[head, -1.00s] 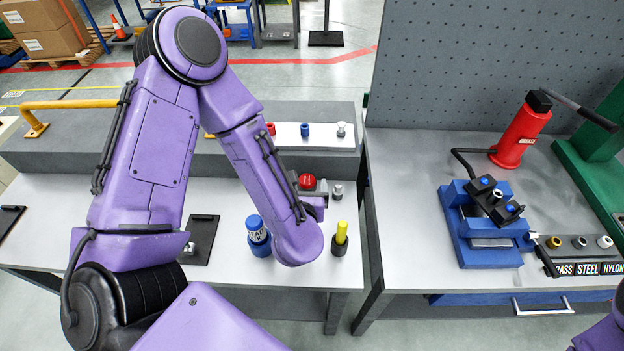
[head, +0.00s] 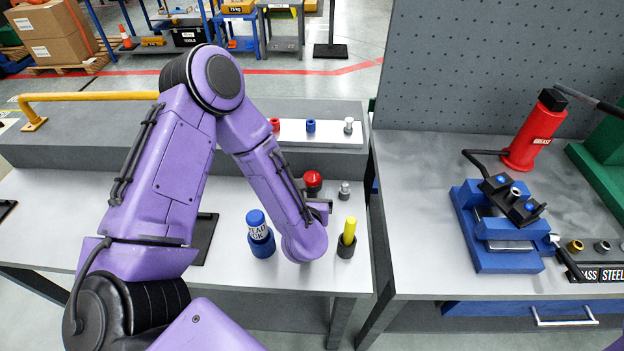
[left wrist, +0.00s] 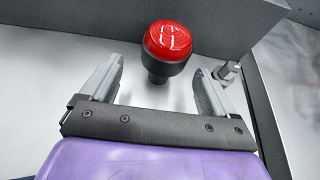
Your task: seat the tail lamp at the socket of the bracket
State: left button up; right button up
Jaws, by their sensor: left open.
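The tail lamp, a red dome on a black round base (head: 313,184), stands upright on the grey bench in the head view. It also shows in the left wrist view (left wrist: 167,45), ahead of and between the finger lines. My left gripper (head: 321,207) is beside the lamp on its near side, partly hidden by my own forearm. In the left wrist view its two fingers are spread and nothing is gripped. I cannot make out the bracket's socket for sure; a dark plate (head: 205,238) lies partly hidden behind my left arm. My right gripper is out of view.
A small metal fitting (head: 344,192) stands right of the lamp. A blue canister (head: 260,236) and a yellow marker in a black cup (head: 347,240) stand nearer. A raised ledge with a white strip (head: 335,137) lies behind. A blue press fixture (head: 497,230) is on the right bench.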

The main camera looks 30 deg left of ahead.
aim_at(312, 191)
pick_arm(q)
jog(key=p+x, duration=0.1)
jog(key=x, duration=0.1)
jog(key=p+x, duration=0.1)
jog(key=x, duration=0.1)
jog(key=shift+w+d+r, duration=0.1)
jog(key=shift+w+r, duration=0.1)
jog(key=shift+r, duration=0.05)
jog(key=shift+w+f, duration=0.2)
jog(key=c, duration=1.2)
jog(key=shift+o, duration=0.2)
jog(key=shift+r, duration=0.15)
